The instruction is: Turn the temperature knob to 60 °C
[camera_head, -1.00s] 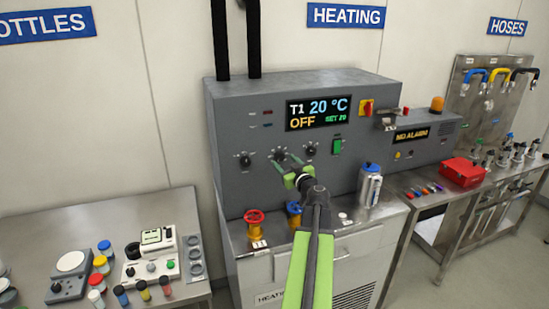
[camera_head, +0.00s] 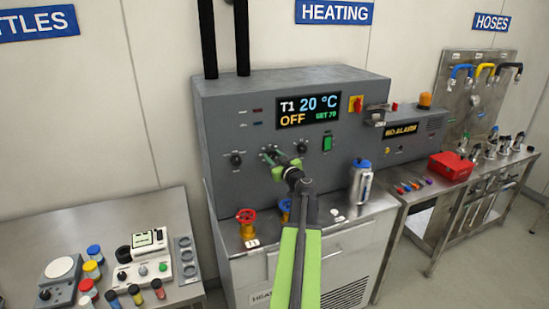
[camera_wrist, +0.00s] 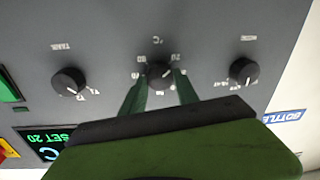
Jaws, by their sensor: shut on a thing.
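The temperature knob (camera_wrist: 160,73), dark and round with a °C mark, is the middle of three knobs on the grey heating panel. In the head view the knob (camera_head: 268,150) is partly covered by my gripper (camera_head: 274,157). In the wrist view, which is upside down, the green fingers of my gripper (camera_wrist: 160,80) stand on both sides of the knob and are shut on it. Its pointer is too small to read surely.
Similar knobs flank it on the left (camera_head: 235,159) and right (camera_head: 302,146). A green switch (camera_head: 327,142) is farther right. A red valve (camera_head: 246,217), a blue valve (camera_head: 285,207) and a silver flask (camera_head: 361,183) stand on the ledge below the panel.

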